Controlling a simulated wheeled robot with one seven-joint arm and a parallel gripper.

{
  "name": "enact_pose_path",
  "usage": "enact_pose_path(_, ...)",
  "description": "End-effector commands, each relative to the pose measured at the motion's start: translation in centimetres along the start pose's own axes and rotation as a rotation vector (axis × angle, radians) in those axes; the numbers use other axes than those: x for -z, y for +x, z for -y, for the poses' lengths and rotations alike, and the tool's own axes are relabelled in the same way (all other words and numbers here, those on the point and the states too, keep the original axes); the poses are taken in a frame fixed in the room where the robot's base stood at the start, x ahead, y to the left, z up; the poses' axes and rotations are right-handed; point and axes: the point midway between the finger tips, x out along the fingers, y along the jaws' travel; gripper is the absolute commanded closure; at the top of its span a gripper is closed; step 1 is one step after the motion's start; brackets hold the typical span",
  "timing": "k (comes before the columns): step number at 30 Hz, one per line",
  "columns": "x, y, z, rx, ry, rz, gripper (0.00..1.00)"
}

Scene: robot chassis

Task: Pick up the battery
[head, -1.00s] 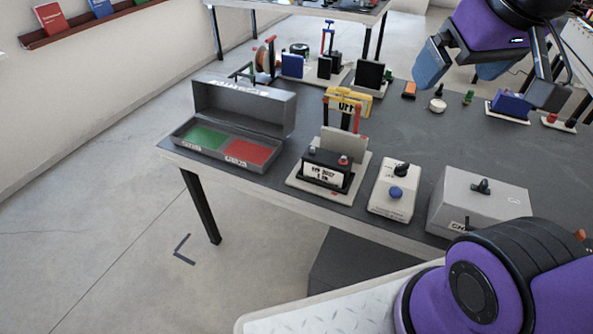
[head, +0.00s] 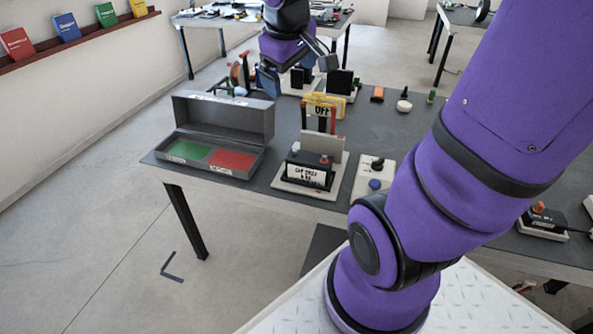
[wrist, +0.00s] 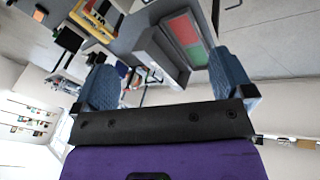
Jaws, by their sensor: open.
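A black block with a white label and a red terminal on top, which looks like the battery (head: 308,172), sits on a pale base near the table's front edge. Its label is too blurred to read for sure. A grey plate and a yellow "OFF" sign on red posts stand behind it. My gripper (head: 293,72) is open and empty, above the back left part of the table, beyond the block and well apart from it. In the wrist view my gripper (wrist: 166,78) shows two blue fingers spread apart. I cannot make out the block in the wrist view.
An open grey box (head: 262,119) with green and red compartments stands at the table's left; it also shows in the wrist view (wrist: 150,52). A white box with a blue button (head: 375,184) is right of the block. Black upright devices (head: 340,82) stand behind. My arm hides the table's right part.

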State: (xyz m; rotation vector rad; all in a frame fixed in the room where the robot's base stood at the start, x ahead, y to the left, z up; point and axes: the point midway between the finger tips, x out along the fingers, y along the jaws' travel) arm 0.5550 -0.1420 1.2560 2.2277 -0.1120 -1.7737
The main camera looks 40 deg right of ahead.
Motion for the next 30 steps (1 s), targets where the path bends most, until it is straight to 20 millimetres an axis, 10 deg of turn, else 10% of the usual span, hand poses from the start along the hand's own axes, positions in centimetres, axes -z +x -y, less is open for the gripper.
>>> enact_pose_path(13, 3.1, 13.3, -5.8, 0.059, -0.185, 0.136, 0.01)
enact_pose_path(30, 1.5, 30.6, -9.8, 0.288, -0.337, 0.078, 0.01)
